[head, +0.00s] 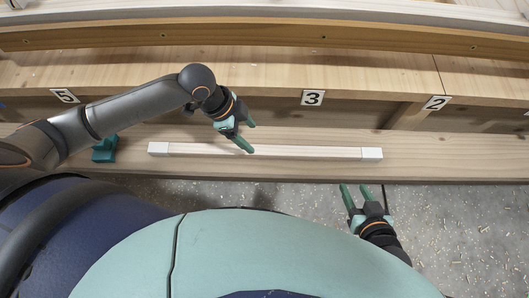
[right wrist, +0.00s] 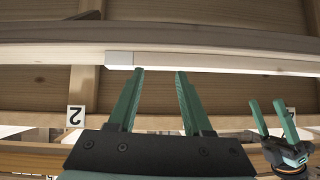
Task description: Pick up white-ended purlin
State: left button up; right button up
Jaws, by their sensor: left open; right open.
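The white-ended purlin (head: 305,151) is a thin pale wooden bar with white ends, lying lengthwise along the wooden ledge. My left gripper (head: 250,137) is open over the purlin's middle-left part; one finger overlaps the bar in the picture, and I cannot tell whether it touches. My right gripper (head: 355,188) is open and empty, in front of the ledge below the purlin's right end. In the right wrist view the purlin (right wrist: 210,63) crosses beyond my right gripper's open fingertips (right wrist: 158,72), its white end near the left finger. My left gripper (right wrist: 273,106) also shows there, open.
A green block-like object (head: 105,148) sits on the ledge (head: 440,160) left of the purlin. Number plates 5 (head: 65,96), 3 (head: 312,98) and 2 (head: 436,103) mark the timber behind. The grey floor (head: 470,225) in front has scattered shavings.

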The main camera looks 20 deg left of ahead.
aim_at(265, 149)
pick_arm(q)
jog(key=x, duration=0.3)
jog(key=shift+d+f+b, duration=0.15)
jog(key=shift+f+b, duration=0.1)
jog(key=shift+b, duration=0.15)
jog(key=b+x, duration=0.2)
jog(key=x, duration=0.2)
jog(key=shift+d+f, duration=0.2)
jog(key=shift+d, duration=0.05)
jog(key=shift+f, duration=0.15)
pick_arm(e)
jog(key=w+r+n+t+y, duration=0.1)
jog(key=w+r+t, duration=0.2)
jog(key=r, duration=0.5)
jog(key=w+r+n+t+y, duration=0.1)
jog(key=w+r+t, duration=0.3)
jog(key=r, duration=0.5)
jog(key=shift+r+t, duration=0.3)
jog(key=shift+t, duration=0.3)
pick_arm(q)
jog(key=shift+c, duration=0.2)
pick_arm(e)
jog(key=shift+w, duration=0.1)
pick_arm(q)
grip_shut()
